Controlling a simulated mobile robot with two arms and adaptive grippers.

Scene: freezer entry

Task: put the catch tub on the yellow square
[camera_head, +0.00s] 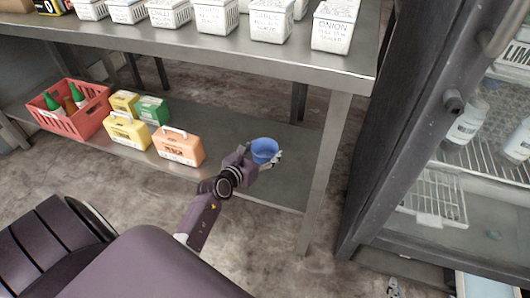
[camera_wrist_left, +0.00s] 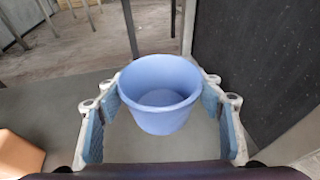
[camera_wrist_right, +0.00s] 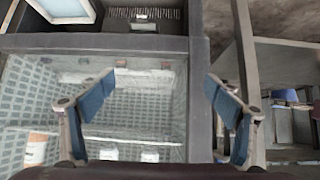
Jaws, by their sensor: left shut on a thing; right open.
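The catch tub is a small round blue tub (camera_head: 265,149), open at the top and upright. It also shows in the left wrist view (camera_wrist_left: 160,95), looking empty. My left gripper (camera_head: 262,160) is shut on it, with one finger pad on each side. The tub is over the right part of the lower steel shelf; I cannot tell if it touches the shelf. My right gripper (camera_wrist_right: 150,92) is open and empty in the right wrist view, pointing toward the glass-doored cabinet area. I see no yellow square in any view.
On the lower shelf (camera_head: 285,180), an orange case (camera_head: 178,147), yellow and green boxes and a red crate (camera_head: 66,118) with bottles stand to the left. The upper shelf (camera_head: 180,42) carries white tubs. A shelf leg (camera_head: 325,175) and dark freezer (camera_head: 385,130) stand right.

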